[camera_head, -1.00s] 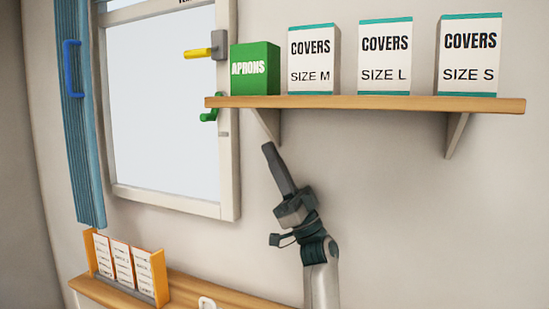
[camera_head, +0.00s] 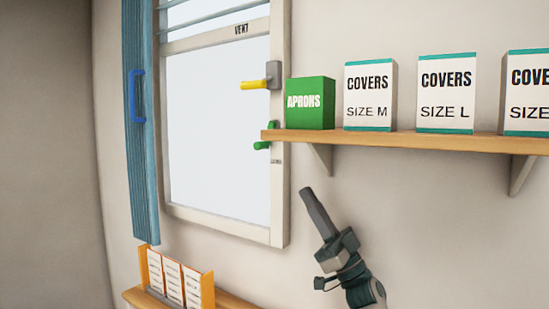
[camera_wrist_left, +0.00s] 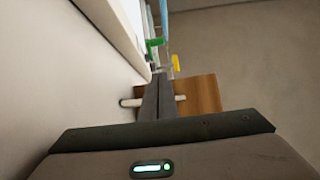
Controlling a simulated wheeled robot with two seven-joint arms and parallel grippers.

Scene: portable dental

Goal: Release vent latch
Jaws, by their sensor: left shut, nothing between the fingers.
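The window (camera_head: 220,130) has a white frame, with the word VENT on its upper bar. A yellow-handled latch (camera_head: 255,85) on a grey block sits on its right frame. A green handle (camera_head: 264,138) sits below it, partly behind the shelf end. I cannot tell from a label which one is the vent latch. My left gripper (camera_head: 308,192) is shut and empty, pointing up below the shelf, right of the window. In the left wrist view the shut fingers (camera_wrist_left: 158,95) point toward the green handle (camera_wrist_left: 155,43) and the yellow handle (camera_wrist_left: 176,63), apart from both. My right gripper is not in view.
A wooden shelf (camera_head: 400,139) juts out above my gripper, holding a green aprons box (camera_head: 310,103) and several covers boxes. An orange card rack (camera_head: 207,290) sits on a low ledge.

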